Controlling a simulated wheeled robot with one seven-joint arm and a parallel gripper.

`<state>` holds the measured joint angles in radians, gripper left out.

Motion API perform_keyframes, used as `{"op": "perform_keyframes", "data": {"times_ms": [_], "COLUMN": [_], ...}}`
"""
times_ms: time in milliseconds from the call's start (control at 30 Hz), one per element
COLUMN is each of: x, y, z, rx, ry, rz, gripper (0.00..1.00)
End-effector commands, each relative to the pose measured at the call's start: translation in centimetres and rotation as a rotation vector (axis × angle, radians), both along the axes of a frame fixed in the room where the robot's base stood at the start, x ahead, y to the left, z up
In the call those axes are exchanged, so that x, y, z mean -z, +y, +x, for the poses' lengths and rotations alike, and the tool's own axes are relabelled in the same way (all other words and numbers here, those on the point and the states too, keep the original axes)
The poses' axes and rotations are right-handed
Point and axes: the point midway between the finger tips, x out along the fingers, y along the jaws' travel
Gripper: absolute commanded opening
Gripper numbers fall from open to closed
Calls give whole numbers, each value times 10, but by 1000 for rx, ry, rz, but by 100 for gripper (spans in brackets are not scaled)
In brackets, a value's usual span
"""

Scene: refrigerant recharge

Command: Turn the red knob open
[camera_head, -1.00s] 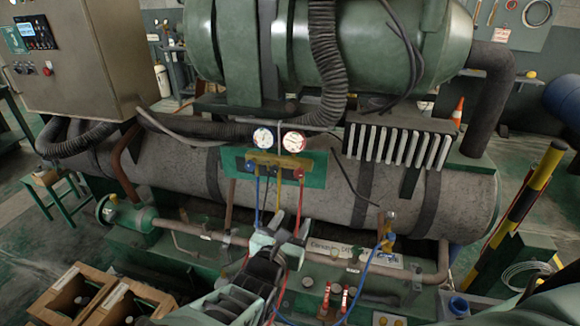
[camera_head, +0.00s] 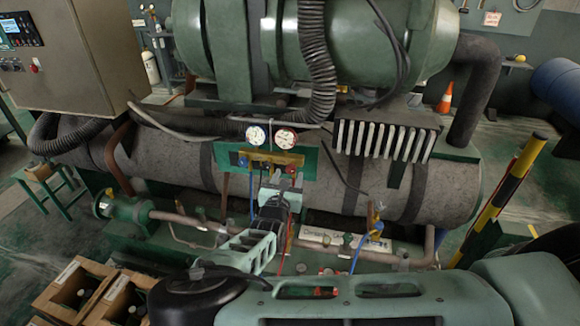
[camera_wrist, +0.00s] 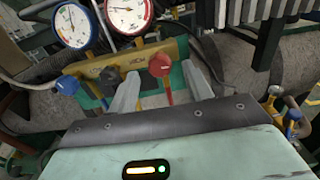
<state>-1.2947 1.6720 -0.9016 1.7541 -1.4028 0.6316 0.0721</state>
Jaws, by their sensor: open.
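The red knob (camera_wrist: 160,65) is on the brass manifold (camera_wrist: 120,66), below the red-ringed gauge. It also shows in the head view (camera_head: 291,168), just above my gripper. In the wrist view my gripper (camera_wrist: 163,90) is open, with one finger to the left of the red knob and the other to its right. The knob shows in the gap near the fingertips; I cannot tell whether a finger touches it. A red hose hangs from the manifold under the knob.
A blue knob (camera_wrist: 67,85) is at the manifold's left end. A blue-ringed gauge (camera_wrist: 72,25) and a red-ringed gauge (camera_wrist: 127,14) stand above. A finned block (camera_head: 385,138) is to the right. A brass valve (camera_head: 375,222) and pipes are lower right.

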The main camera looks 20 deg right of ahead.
Motion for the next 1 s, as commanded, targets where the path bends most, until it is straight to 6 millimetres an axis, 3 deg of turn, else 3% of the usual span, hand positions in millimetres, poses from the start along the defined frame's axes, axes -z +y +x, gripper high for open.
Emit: {"op": "perform_keyframes", "data": {"times_ms": [200, 567, 733, 1000], "x": [-1, 1, 0, 1], "y": [-13, -15, -15, -15], "z": [22, 27, 26, 26], "rx": [0, 0, 0, 1], "ry": [1, 1, 1, 6], "rz": [0, 1, 1, -9], "gripper": [50, 50, 8, 6]}}
